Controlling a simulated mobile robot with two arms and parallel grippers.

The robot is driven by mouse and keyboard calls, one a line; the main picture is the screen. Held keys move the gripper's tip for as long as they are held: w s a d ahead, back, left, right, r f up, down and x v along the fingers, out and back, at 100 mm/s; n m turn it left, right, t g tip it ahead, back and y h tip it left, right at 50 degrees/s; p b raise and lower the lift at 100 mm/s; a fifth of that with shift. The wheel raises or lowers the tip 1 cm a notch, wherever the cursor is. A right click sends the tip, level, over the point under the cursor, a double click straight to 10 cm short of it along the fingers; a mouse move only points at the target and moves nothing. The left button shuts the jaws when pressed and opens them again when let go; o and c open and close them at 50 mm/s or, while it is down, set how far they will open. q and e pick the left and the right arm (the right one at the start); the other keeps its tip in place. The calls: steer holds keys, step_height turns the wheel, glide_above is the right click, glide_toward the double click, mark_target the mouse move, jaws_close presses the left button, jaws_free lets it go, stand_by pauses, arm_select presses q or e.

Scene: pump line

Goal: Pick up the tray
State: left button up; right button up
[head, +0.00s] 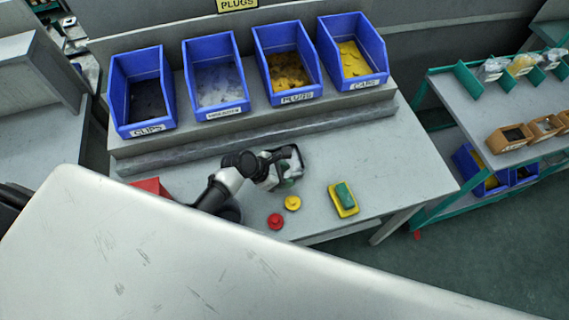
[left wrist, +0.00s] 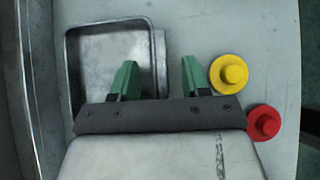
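A square grey metal tray (left wrist: 85,100) with a raised rim lies on the bench in the left wrist view. In the head view my left gripper (head: 287,180) is low over the bench. My right gripper is not in view.
A yellow knob (head: 292,203) and a red knob (head: 275,221) stand beside the gripper. Blue bins, including the plugs bin (head: 296,98), line the back. A red box (head: 152,186) is left.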

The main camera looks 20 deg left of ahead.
arm_select(q)
jaws_close()
steer(key=shift+r, duration=0.1)
